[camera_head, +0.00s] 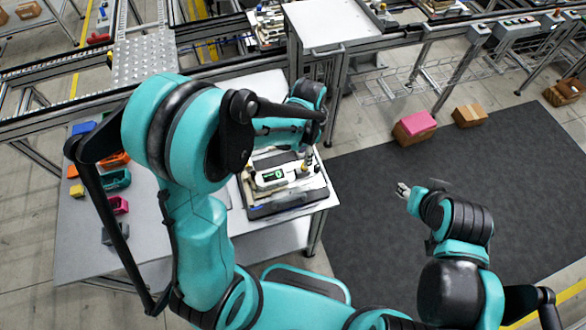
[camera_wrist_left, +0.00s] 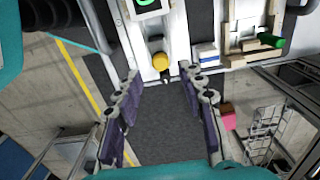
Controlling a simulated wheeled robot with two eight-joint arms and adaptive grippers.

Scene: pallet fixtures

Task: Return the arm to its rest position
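My left arm reaches over the grey table (camera_head: 80,235) in the head view, and its gripper (camera_head: 308,158) is partly hidden near the pallet fixture (camera_head: 290,205). In the left wrist view, the fingers of this gripper (camera_wrist_left: 162,90) stand wide apart with nothing between them. The fixture's edge with a yellow-orange knob (camera_wrist_left: 160,62) is just beyond the fingertips, apart from them. My right gripper (camera_head: 403,190) is over the dark floor mat, away from the table. It is too small to tell whether it is open.
Several coloured parts, such as a pink one (camera_head: 118,204), lie on the left of the table. A conveyor (camera_head: 145,60) and a white-topped stand (camera_head: 325,25) are behind it. Boxes (camera_head: 414,128) sit at the back of the dark mat (camera_head: 375,215). The mat is otherwise mostly clear.

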